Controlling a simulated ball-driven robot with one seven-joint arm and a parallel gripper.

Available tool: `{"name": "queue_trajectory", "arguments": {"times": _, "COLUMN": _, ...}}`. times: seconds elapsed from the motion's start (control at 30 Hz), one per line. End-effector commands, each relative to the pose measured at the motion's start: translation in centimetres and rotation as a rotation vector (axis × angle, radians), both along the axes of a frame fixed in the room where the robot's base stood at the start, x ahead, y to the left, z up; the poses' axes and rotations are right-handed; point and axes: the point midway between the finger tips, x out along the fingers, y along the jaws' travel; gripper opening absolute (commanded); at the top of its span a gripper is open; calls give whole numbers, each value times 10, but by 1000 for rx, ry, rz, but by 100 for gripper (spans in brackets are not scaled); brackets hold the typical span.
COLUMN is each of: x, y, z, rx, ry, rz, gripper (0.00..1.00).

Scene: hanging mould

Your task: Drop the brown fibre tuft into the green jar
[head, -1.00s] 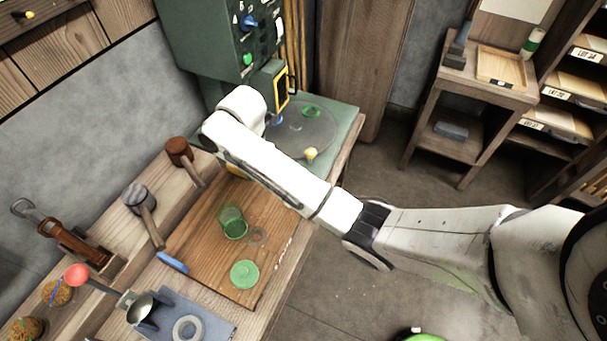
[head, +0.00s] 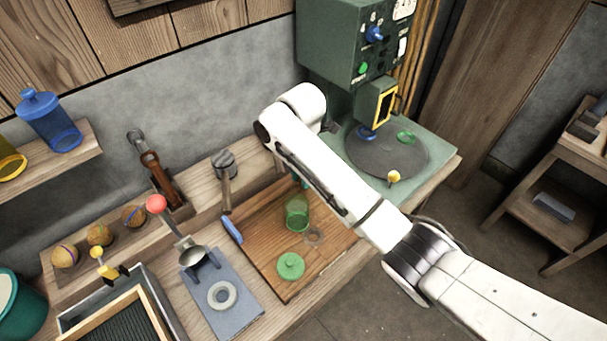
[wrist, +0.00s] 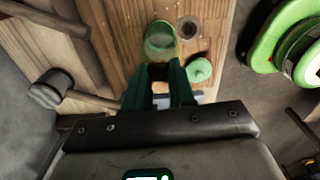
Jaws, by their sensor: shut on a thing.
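The green jar (head: 297,213) is clear, open-topped and upright on the wooden board. It also shows in the wrist view (wrist: 160,42), just beyond my fingertips. My gripper (wrist: 159,70) has dark green fingers, shut on a small dark brown piece, which I take for the brown fibre tuft (wrist: 158,74); it is mostly hidden between the fingers. In the head view my arm hides most of the gripper; only a teal bit shows behind the jar. The green lid (head: 290,266) lies on the board in front of the jar, apart from it.
A grey hammer (head: 225,170) stands left of the board, with a blue-handled brush (head: 232,230) at its edge. A blue-grey plate with a ring (head: 222,295) lies at front left. The green machine (head: 350,45) stands behind, its round plate (head: 385,155) to the right.

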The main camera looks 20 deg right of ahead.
Motion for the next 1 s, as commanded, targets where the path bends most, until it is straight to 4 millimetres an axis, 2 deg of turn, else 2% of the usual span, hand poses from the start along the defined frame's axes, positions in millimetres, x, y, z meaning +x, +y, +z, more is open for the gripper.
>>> {"name": "queue_trajectory", "arguments": {"times": 0.03, "x": 0, "y": 0, "z": -12, "rx": 0, "ry": 0, "rz": 0, "gripper": 0}}
{"name": "queue_trajectory", "arguments": {"times": 0.2, "x": 0, "y": 0, "z": -25, "rx": -1, "ry": -1, "rz": 0, "gripper": 0}}
{"name": "queue_trajectory", "arguments": {"times": 0.53, "x": 0, "y": 0, "z": -26, "rx": -1, "ry": -1, "rz": 0, "gripper": 0}}
{"name": "queue_trajectory", "arguments": {"times": 0.57, "x": 0, "y": 0, "z": -26, "rx": -1, "ry": -1, "rz": 0, "gripper": 25}}
{"name": "queue_trajectory", "arguments": {"times": 0.87, "x": 0, "y": 0, "z": -27, "rx": 0, "ry": -1, "rz": 0, "gripper": 54}}
{"name": "queue_trajectory", "arguments": {"times": 1.0, "x": 0, "y": 0, "z": -27, "rx": 0, "ry": 0, "rz": 0, "gripper": 54}}
